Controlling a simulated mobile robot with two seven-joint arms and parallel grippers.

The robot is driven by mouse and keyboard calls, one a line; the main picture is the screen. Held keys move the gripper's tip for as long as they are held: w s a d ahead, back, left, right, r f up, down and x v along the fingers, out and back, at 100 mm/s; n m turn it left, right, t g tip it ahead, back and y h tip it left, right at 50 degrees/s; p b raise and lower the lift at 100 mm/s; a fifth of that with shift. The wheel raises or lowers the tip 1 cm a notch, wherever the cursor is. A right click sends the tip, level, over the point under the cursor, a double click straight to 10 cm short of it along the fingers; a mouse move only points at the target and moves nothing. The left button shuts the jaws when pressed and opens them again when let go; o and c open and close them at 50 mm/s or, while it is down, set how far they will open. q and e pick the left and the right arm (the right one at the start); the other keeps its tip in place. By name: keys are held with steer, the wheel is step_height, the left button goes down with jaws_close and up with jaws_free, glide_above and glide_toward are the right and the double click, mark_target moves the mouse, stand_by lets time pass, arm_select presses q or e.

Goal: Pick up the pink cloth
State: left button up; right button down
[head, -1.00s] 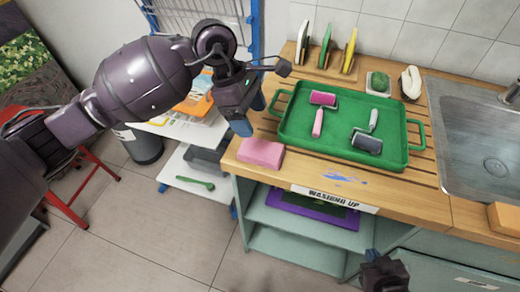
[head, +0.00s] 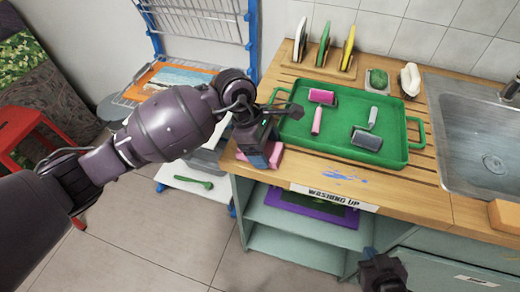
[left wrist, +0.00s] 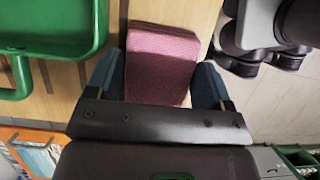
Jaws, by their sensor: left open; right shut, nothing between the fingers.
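The pink cloth (head: 276,155) is a folded block lying on the wooden counter near its front left corner. My left gripper (head: 262,158) is at the cloth and hides much of it in the head view. In the left wrist view the cloth (left wrist: 160,62) lies between the two blue fingertips of the left gripper (left wrist: 158,82), which are open on either side of it. I cannot tell whether the fingers touch it. My right gripper (head: 384,272) is shut and empty, low in front of the counter.
A sink (head: 480,150) is at right.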

mark_target(265, 149)
arm_select(q)
steer(key=shift+f, duration=0.2)
stand_by(0.5)
steer(key=c, duration=0.6)
steer(key=shift+r, duration=0.1)
step_height(265, 149, up, 20)
steer(key=shift+r+p, duration=0.1)
steer(key=shift+p, duration=0.55)
